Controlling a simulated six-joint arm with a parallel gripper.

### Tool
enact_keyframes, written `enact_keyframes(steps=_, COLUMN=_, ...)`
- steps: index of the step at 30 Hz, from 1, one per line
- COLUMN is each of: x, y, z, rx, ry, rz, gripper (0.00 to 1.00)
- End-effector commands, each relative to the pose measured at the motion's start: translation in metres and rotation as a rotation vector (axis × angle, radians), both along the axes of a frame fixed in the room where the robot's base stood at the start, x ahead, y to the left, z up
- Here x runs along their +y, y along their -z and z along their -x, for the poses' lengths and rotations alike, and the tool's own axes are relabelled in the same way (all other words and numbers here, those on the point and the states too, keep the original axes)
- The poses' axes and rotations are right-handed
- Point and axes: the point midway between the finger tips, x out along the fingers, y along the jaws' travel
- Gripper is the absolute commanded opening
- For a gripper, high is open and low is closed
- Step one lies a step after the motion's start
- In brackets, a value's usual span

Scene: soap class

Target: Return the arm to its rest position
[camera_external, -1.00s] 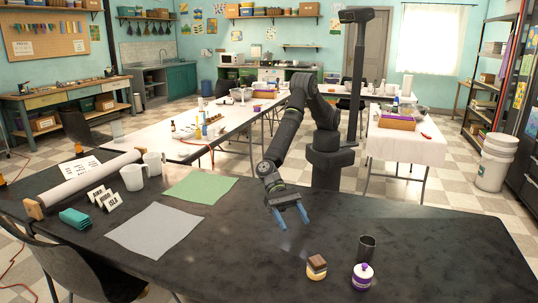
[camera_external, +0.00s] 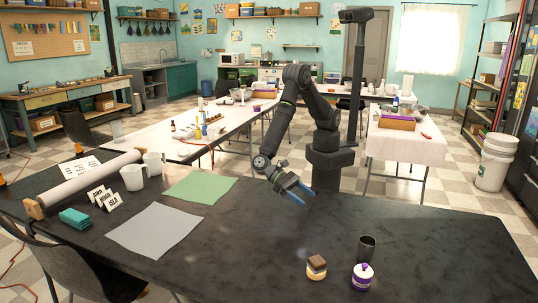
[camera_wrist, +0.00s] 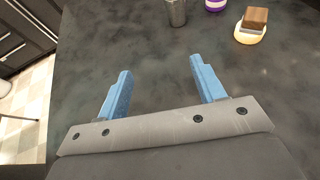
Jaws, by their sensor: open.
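My gripper (camera_external: 299,197) has blue fingers and is raised over the far part of the dark table (camera_external: 240,250), close to my own base. In the wrist view my gripper (camera_wrist: 160,85) is open, with its two blue fingers apart and nothing between them. The dark table top (camera_wrist: 150,40) shows beyond the fingers. My arm bends up and over from its base, with the forearm sloping down to the left.
A brown-topped soap (camera_external: 316,268), a white and purple jar (camera_external: 362,276) and a dark metal cup (camera_external: 366,248) stand at the front right. Grey (camera_external: 154,229) and green (camera_external: 200,189) sheets lie to the left, near white mugs (camera_external: 133,177). The table's middle is clear.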

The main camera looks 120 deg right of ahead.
Motion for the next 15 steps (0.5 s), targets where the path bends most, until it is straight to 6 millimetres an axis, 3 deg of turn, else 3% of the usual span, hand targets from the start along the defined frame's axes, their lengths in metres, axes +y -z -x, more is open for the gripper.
enact_keyframes(steps=8, x=-0.037, y=-0.001, z=0.039, rx=0.003, ry=-0.136, rz=0.0, gripper=0.63)
enact_keyframes(steps=15, x=0.005, y=0.027, z=0.056, rx=0.003, ry=-0.134, rz=0.0, gripper=0.63)
